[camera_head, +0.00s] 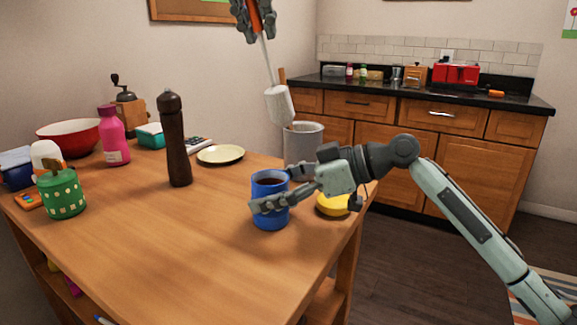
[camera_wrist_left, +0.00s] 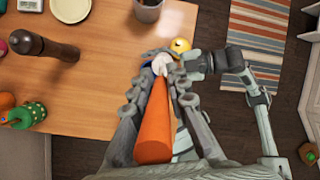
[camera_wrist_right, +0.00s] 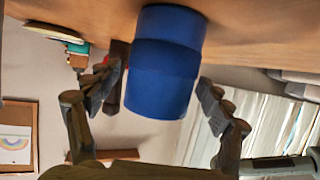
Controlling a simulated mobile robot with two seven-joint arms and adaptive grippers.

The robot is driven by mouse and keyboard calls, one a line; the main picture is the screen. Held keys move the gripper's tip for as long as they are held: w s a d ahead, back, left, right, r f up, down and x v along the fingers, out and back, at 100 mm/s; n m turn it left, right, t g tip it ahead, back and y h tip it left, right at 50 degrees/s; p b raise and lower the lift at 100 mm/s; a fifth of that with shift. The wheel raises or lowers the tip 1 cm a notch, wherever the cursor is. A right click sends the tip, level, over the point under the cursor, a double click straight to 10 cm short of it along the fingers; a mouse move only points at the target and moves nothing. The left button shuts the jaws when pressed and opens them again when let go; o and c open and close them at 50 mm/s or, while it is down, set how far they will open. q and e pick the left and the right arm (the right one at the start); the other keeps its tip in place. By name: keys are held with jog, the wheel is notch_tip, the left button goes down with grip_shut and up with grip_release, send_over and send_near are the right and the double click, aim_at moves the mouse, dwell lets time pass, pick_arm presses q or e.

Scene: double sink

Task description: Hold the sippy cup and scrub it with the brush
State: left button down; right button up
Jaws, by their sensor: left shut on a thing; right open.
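The blue cup (camera_head: 270,215) stands upright on the wooden table near its right edge. It also fills the middle of the right wrist view (camera_wrist_right: 165,65). My right gripper (camera_head: 279,187) is open, with one finger on each side of the cup; I cannot tell whether they touch it. My left gripper (camera_head: 254,12) is shut on the orange handle of the brush, which also shows in the left wrist view (camera_wrist_left: 155,130). The white brush head (camera_head: 279,104) hangs downward, above and apart from the cup. The upper part of my left gripper is cut off in the head view.
A yellow item (camera_head: 333,205) sits just right of the cup. A grey canister (camera_head: 303,137) stands behind it. A dark pepper mill (camera_head: 175,140), a plate (camera_head: 220,154) and a green dotted container (camera_head: 62,195) stand farther left. The table's front middle is clear.

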jog(key=shift+a+f, duration=0.1)
jog(key=shift+a, duration=0.1)
jog(key=c, duration=1.3)
jog(key=shift+c, duration=0.2)
